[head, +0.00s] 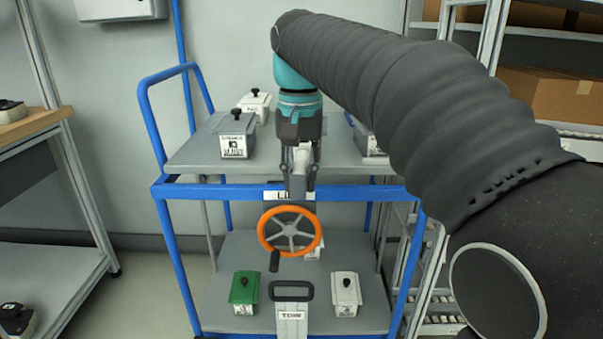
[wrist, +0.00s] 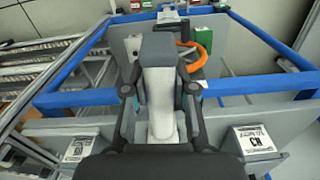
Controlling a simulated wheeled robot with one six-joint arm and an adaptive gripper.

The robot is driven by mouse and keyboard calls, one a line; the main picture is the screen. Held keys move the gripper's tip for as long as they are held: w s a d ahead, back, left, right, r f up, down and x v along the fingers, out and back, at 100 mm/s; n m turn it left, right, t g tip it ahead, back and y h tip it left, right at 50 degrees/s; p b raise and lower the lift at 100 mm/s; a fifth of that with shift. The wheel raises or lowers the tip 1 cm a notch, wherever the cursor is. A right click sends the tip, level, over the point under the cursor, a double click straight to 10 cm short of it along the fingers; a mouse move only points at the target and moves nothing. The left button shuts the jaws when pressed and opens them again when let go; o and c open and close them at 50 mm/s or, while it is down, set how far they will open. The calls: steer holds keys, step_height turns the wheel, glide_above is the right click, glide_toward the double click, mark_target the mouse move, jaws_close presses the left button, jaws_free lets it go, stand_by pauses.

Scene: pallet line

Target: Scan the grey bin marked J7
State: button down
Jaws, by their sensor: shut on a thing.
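A grey bin with a dark knob (head: 237,135) stands on the upper shelf of the blue cart, left of my gripper, its white label facing me. A second grey bin (head: 370,140) stands on the right, partly hidden by my arm. Both also show in the wrist view, one at lower right (wrist: 258,140) and one at lower left (wrist: 82,148). I cannot surely read J7 on any label. My gripper (head: 301,165) is shut on a grey-white handheld device, likely a scanner (wrist: 159,85), above the cart's front edge, apart from the bins.
The blue cart's rail (head: 350,193) runs across the front, with an orange handwheel (head: 290,232) before it. A white bin (head: 256,104) stands further back. A green bin (head: 243,293) and a white bin (head: 345,293) are on the lower shelf. A ladder-like rack is at right.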

mark_target(297, 189)
steer(key=shift+s+a+b, duration=0.2)
steer(key=shift+s+b, duration=0.3)
steer(key=shift+s, duration=1.75)
